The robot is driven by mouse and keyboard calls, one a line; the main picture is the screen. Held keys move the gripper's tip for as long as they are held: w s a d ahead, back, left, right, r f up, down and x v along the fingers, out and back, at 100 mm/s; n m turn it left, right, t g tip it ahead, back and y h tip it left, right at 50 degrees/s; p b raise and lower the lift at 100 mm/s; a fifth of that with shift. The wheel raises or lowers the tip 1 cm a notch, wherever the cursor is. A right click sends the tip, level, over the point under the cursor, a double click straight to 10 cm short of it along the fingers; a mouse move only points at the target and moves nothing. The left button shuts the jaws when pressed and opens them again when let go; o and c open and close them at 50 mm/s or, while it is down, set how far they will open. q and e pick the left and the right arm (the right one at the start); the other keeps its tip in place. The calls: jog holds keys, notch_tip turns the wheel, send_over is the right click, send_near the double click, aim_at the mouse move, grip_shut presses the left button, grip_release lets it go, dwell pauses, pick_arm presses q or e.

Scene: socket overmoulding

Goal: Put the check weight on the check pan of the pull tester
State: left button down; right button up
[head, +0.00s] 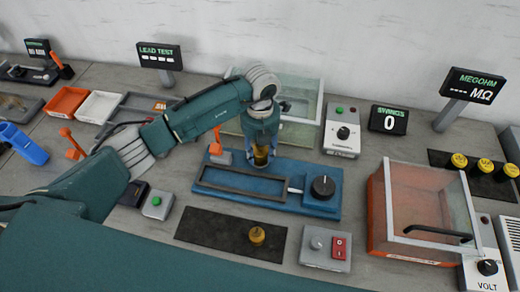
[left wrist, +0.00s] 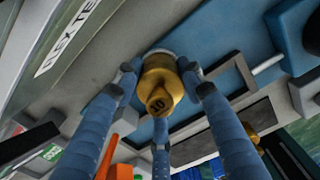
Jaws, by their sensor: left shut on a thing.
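My left gripper (head: 262,158) is shut on a brass check weight (head: 261,156), at the back of a blue bench device (head: 262,210) that looks like the pull tester. In the left wrist view the weight (left wrist: 160,82), marked 10, sits between the blue fingers of the gripper (left wrist: 160,85). A pale round rim (left wrist: 157,52), perhaps the check pan, shows just behind the weight. I cannot tell whether the weight touches it. The device has a dark frame and a black knob (head: 323,187). My right gripper is not in view.
Another brass weight (head: 257,235) stands on a black mat (head: 215,230) in front. An orange lever (head: 216,142) stands close left of the gripper. A clear-walled box (head: 300,100) is behind it, and an orange-based clear box (head: 378,215) is at right.

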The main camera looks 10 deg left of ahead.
pick_arm(q)
jog(key=c, duration=1.1)
grip_release()
jog(key=shift+r, duration=0.25)
notch_tip(320, 180, up, 10)
jog(key=b, duration=0.3)
jog(key=shift+r, duration=0.9)
